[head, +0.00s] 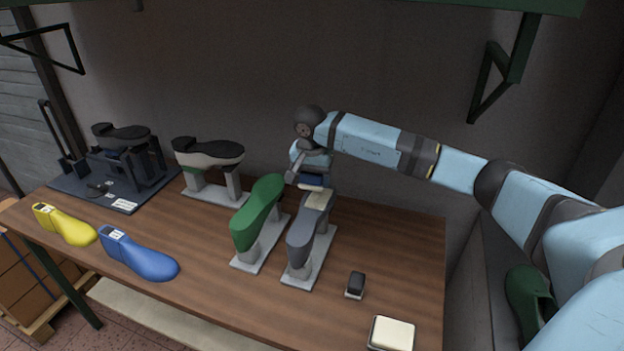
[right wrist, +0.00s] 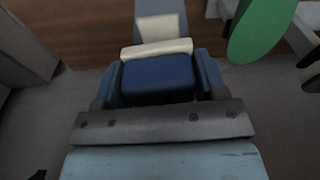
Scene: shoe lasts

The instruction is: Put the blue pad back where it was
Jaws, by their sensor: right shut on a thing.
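The blue pad (head: 312,180) is in my right gripper (head: 311,184), behind and just above the heel end of the grey shoe last (head: 302,238). In the right wrist view the blue pad (right wrist: 158,80) sits between the two fingers of my right gripper (right wrist: 157,72), with a cream strip along its far edge. The jaws are shut on it. A cream patch (right wrist: 161,28) shows beyond it on the grey last. I cannot tell whether the pad touches the last. My left gripper is out of view.
A green last (head: 257,212) on a stand is close left of the grey one. A black-and-cream shoe form (head: 207,152), blue last (head: 138,256), yellow last (head: 64,226) and dark machine (head: 120,168) stand further left. A small black block (head: 355,284) and cream-topped pad (head: 392,333) are front right.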

